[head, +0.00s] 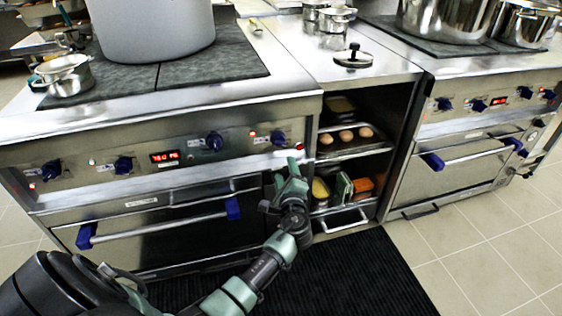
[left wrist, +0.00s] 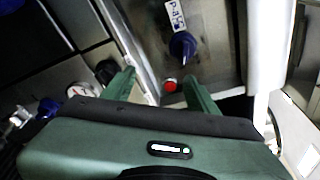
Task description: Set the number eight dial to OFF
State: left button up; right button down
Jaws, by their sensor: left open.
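Several dark blue dials sit on the left stove's front panel: one at far left (head: 51,170), one beside it (head: 124,165), one right of the display (head: 214,141) and one at the right end (head: 278,138). Their labels are too small to read, so I cannot tell which is number eight. My left gripper (head: 292,166) is open and empty, just below and right of the right-end dial, apart from it. In the left wrist view, a blue dial (left wrist: 182,45) with a white label lies beyond the open fingers (left wrist: 160,84). A red light (left wrist: 170,85) shows between them.
A large pot (head: 152,28) stands on the left stove. An open cabinet with eggs (head: 346,136) stands right of my left gripper. Oven handles (head: 160,227) stick out below the panel. A second stove with dials (head: 478,105) is at right. A black mat (head: 350,280) covers the floor.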

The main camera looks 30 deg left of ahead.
aim_at(280, 145)
pick_arm(q)
jog(key=shift+y, duration=0.5)
jog(key=shift+w+a+r+b, duration=0.25)
jog(key=shift+w+a+r, duration=0.35)
jog(key=shift+w+a, duration=0.45)
jog(key=shift+w+a+r+b, duration=0.3)
jog(key=shift+w+a+r, duration=0.3)
jog(key=shift+w+a, duration=0.35)
jog(key=shift+w+a+r+b, duration=0.25)
jog(key=shift+w+a+r, duration=0.35)
jog(key=shift+w+a, duration=0.45)
pick_arm(e)
notch_tip(280, 145, up, 6)
jog(key=shift+s+d+r, duration=0.15)
jog(key=shift+s+r, duration=0.05)
jog(key=shift+s, duration=0.1)
pick_arm(q)
jog(key=shift+d, duration=0.1)
grip_shut()
